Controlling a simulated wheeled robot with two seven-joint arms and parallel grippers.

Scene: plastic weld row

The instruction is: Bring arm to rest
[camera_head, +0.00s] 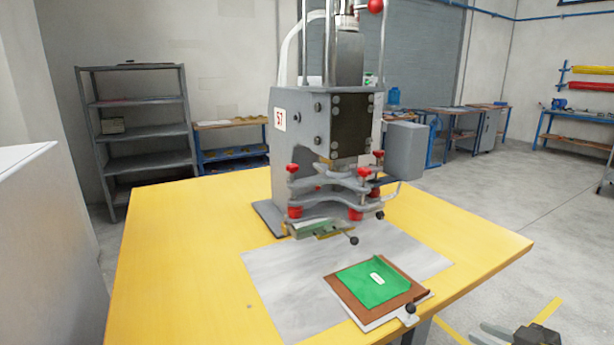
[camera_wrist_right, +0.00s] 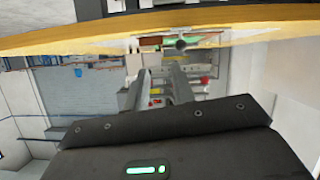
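My right gripper (camera_head: 477,333) shows at the bottom right of the head view, off the table's right front edge and lower than the tabletop. Its two fingers are apart, with nothing seen between them. The fingers also show in the right wrist view (camera_wrist_right: 157,75), pointing toward the table edge. My left gripper is not in view.
A yellow table (camera_head: 180,255) carries a grey welding press (camera_head: 300,135). A brown board (camera_head: 345,293) with a green sheet (camera_head: 372,285) lies near the front right edge, its black knob (camera_head: 410,308) close to that edge.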

